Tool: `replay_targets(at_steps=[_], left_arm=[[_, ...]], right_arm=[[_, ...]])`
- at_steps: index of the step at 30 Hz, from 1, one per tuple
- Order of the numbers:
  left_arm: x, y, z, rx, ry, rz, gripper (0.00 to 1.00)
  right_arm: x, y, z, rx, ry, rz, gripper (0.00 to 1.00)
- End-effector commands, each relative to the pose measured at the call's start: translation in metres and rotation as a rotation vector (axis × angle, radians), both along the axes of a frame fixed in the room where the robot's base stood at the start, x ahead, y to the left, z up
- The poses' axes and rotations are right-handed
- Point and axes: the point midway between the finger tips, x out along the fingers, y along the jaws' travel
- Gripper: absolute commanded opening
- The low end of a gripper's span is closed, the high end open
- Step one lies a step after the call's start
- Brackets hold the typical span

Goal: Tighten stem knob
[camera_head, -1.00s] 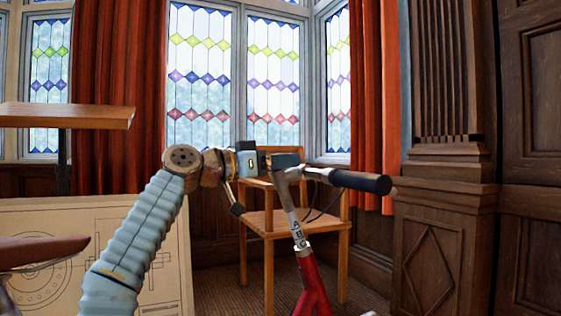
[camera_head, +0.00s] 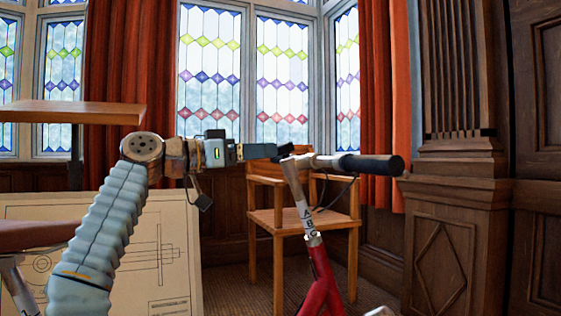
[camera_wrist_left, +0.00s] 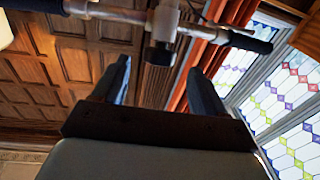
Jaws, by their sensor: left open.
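A bicycle stem (camera_head: 296,185) rises at the right of centre in the head view, silver above a red frame (camera_head: 322,275). A handlebar with a black grip (camera_head: 370,164) crosses its top. A small dark piece at the stem top, which looks like the stem knob (camera_head: 285,152), shows there and as a dark block in the left wrist view (camera_wrist_left: 159,54). My left gripper (camera_head: 276,151) points at the stem top from the left. In the wrist view its two fingers (camera_wrist_left: 163,75) are apart and empty, with the dark block beyond and between their tips. My right gripper is not visible.
A wooden chair (camera_head: 263,220) stands behind the stem. A drafting board (camera_head: 184,255) with a drawing leans at lower left, below a wooden tabletop (camera_head: 70,113). Part of a saddle (camera_head: 35,236) is at the left edge. A cable (camera_head: 335,195) hangs below the handlebar.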

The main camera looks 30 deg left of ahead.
Motion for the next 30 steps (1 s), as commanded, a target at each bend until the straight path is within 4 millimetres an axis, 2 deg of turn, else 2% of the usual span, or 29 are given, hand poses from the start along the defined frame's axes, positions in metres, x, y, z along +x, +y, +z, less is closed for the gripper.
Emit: replay_targets(at_steps=[1, 4, 9, 30], left_arm=[[-0.009, 0.008, -0.004, 0.000, 0.000, 0.004, 0.72], [-0.025, 0.019, -0.005, 0.001, 0.000, 0.003, 0.72], [-0.041, 0.030, -0.004, -0.001, -0.001, 0.001, 0.72], [-0.044, 0.032, -0.003, 0.000, 0.000, -0.001, 0.72]], right_arm=[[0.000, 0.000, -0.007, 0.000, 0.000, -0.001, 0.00], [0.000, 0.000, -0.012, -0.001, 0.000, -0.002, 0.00], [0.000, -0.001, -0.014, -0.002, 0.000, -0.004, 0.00], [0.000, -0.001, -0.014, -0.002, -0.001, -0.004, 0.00]])
